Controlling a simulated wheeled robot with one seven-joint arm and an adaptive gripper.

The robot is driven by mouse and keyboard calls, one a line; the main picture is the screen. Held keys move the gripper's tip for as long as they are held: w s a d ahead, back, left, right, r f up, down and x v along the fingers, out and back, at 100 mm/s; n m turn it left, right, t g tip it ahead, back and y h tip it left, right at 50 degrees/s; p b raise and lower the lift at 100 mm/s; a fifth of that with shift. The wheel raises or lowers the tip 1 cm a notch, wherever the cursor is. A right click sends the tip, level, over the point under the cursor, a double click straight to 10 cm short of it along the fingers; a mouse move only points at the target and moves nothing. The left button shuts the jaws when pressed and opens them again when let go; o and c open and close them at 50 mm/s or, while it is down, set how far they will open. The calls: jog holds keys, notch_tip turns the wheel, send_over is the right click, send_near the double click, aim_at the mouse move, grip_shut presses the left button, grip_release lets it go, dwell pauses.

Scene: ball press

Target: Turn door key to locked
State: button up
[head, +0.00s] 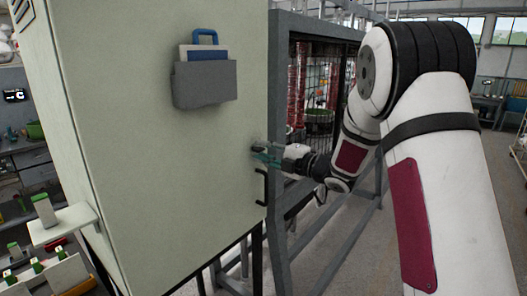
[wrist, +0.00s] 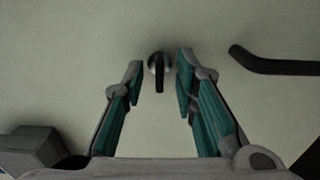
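The door key (wrist: 159,84) is a dark upright tab in a round silver lock on the pale green cabinet door (head: 165,130). In the wrist view it stands between the two teal-padded fingers of my gripper (wrist: 159,80). A gap shows on each side of the key, so the fingers look apart from it. In the head view my gripper (head: 266,155) is at the right edge of the door, above the black handle. The key is too small or hidden to make out there.
The black door handle (wrist: 275,65) is close to the right of my fingers in the wrist view. A grey holder (head: 205,84) with a blue-handled item is on the door. A grey metal frame (head: 281,120) stands right of the cabinet. A small shelf (head: 63,223) juts out at left.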

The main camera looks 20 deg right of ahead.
jog(key=shift+w+a, duration=0.2)
grip_shut()
